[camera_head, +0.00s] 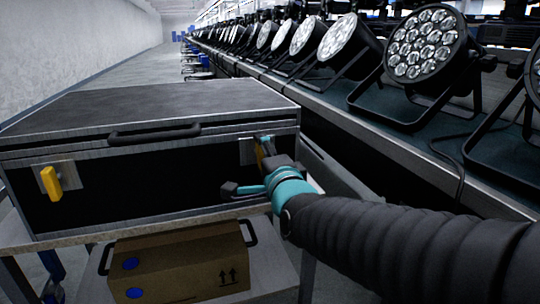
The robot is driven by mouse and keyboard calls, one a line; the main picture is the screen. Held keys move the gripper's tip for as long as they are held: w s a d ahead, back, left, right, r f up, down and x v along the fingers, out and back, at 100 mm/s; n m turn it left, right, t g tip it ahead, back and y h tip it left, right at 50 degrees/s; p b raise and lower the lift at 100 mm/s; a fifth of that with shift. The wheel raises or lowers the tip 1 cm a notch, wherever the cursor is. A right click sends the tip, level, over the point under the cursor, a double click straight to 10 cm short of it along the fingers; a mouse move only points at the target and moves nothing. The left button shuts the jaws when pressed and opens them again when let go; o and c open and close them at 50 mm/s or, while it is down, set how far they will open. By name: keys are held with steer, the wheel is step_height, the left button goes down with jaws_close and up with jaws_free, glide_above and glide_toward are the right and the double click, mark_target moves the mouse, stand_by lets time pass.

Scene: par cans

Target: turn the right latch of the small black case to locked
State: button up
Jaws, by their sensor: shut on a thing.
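The small black case (150,190) stands closed on a cart, with a handle (154,134) at the front of its lid. Its left latch has a yellow tab (51,184) on a silver plate and tilts a little off upright. My gripper (262,146) reaches in from the right and is shut on that right latch's yellow tab. My gripper's body hides most of the tab, so I cannot tell its exact angle.
A cardboard box (180,265) with blue dots sits on the cart's lower shelf. A long bench (400,140) at the right carries a row of par cans (422,45). A wall (80,45) runs along the left, with open floor beside it.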

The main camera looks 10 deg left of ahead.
steer(key=shift+m, duration=0.6)
steer(key=o, duration=1.2)
steer(key=shift+c, duration=0.2)
steer(key=v, duration=1.2)
